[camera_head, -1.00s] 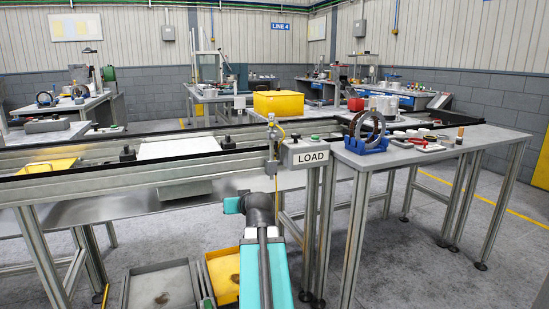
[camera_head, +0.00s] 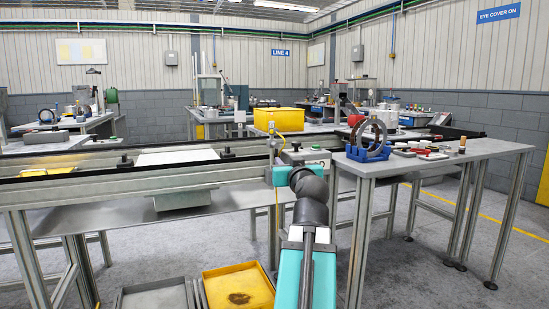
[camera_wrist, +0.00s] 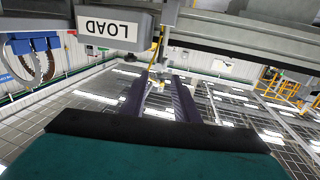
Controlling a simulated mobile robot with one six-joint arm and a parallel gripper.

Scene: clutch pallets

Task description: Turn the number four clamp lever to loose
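I cannot make out a clamp lever marked number four in either view. A white flat plate (camera_head: 178,157) lies on the conveyor (camera_head: 75,180) between small dark blocks, too small to read as levers. My gripper shows in the wrist view (camera_wrist: 160,92), with two dark fingers apart and nothing seen between them. In the head view its fingers are hidden or not distinguishable; my teal arm reaches toward the conveyor's right end.
A bench (camera_head: 440,153) at right carries a ring (camera_head: 369,132) in a blue cradle (camera_head: 367,153) and small parts. A yellow bin (camera_head: 278,120) stands behind the conveyor. A yellow tray (camera_head: 238,289) and a grey tray (camera_head: 157,297) sit low in front. Floor is clear at right.

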